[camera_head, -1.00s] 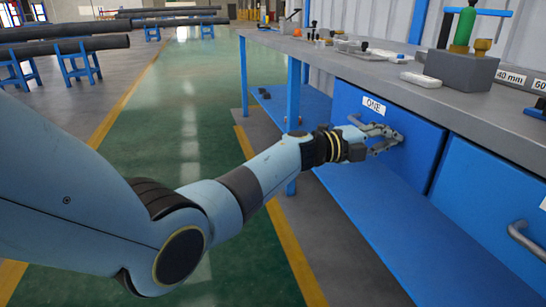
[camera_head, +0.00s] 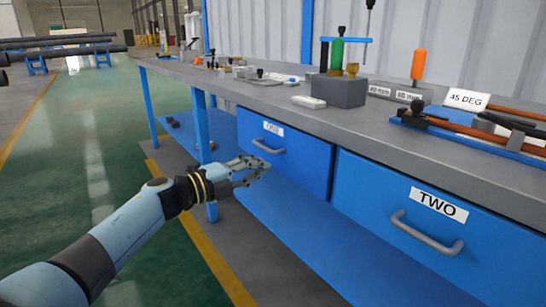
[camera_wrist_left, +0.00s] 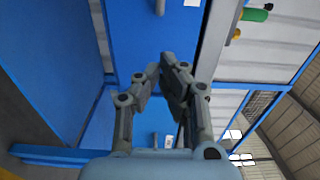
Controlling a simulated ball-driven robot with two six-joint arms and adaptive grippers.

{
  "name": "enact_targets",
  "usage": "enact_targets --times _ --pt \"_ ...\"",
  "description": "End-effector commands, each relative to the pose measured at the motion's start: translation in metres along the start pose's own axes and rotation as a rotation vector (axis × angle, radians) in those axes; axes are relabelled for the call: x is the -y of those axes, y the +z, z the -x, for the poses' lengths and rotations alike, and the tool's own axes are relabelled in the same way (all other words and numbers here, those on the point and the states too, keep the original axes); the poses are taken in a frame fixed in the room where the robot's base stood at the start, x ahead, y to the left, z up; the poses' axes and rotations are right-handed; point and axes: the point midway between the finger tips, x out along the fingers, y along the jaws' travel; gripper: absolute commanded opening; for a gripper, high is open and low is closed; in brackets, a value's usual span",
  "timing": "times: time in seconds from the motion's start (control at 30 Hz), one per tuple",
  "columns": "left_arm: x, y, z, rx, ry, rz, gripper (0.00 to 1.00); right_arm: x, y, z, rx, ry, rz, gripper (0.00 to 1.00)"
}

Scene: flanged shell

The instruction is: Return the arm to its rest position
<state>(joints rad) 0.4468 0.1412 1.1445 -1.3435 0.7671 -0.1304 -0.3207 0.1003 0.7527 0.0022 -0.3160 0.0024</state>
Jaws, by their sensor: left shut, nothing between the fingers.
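My left arm comes in from the lower left in the head view. Its gripper (camera_head: 262,167) is in front of the blue drawer labelled ONE (camera_head: 312,165), just below its grey handle (camera_head: 268,147). It looks apart from the handle, though the gap is hard to judge. In the left wrist view the gripper (camera_wrist_left: 166,62) has its fingers drawn together with nothing between them. Blue drawer fronts show behind the fingers. My right gripper is in neither view.
The drawer labelled TWO (camera_head: 490,250) has a protruding handle (camera_head: 427,232). The grey bench top (camera_head: 270,97) overhangs both drawers and carries several tools and a grey block (camera_head: 340,91). A blue leg (camera_head: 203,125) stands behind my wrist.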

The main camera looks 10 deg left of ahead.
Motion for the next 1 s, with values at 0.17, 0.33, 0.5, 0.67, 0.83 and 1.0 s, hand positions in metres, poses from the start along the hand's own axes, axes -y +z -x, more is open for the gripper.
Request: enact_targets --times 0.17,0.33,0.5,0.67,0.83,1.0 --pt "0.000 0.000 0.032 0.001 0.001 0.000 0.00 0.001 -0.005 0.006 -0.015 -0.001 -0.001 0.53" --pt "-0.007 -0.005 0.048 0.000 0.012 0.012 0.00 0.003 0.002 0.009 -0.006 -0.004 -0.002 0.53" --pt "-0.067 -0.043 0.086 0.012 0.095 0.141 0.00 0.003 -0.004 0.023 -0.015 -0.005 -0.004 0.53" --pt "-0.167 -0.083 0.165 0.224 0.192 0.496 0.00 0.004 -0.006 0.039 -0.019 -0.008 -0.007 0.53" --pt "-0.262 -0.121 0.265 0.549 0.311 0.840 0.00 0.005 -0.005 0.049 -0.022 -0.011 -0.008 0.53" --pt "-0.336 -0.177 0.376 0.887 0.448 1.118 0.00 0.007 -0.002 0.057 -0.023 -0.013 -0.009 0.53"
